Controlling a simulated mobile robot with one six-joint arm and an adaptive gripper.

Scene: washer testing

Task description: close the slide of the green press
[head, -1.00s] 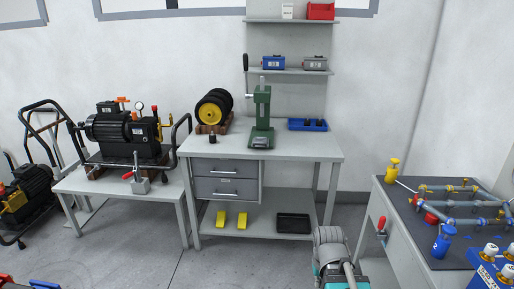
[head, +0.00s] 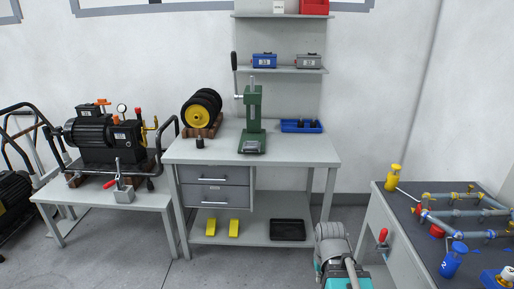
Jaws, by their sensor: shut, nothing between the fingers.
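The green press (head: 253,122) stands upright on the grey workbench (head: 300,155), near its middle. A silver bar (head: 252,82), which looks like its slide, sticks up above the green head. A gap shows between the head and the base plate (head: 251,146). The press lever with a black grip (head: 234,62) stands up at the left of the head. Part of my arm, grey and teal, shows at the bottom, in front of the bench and well apart from the press. My gripper's fingers are not in view.
Left of the press are black wheels with a yellow hub (head: 200,112) and a small dark part (head: 199,142). A blue tray (head: 301,126) lies to its right. A pump table (head: 105,195) stands left, a pipe table (head: 400,215) right. Open floor lies before the bench.

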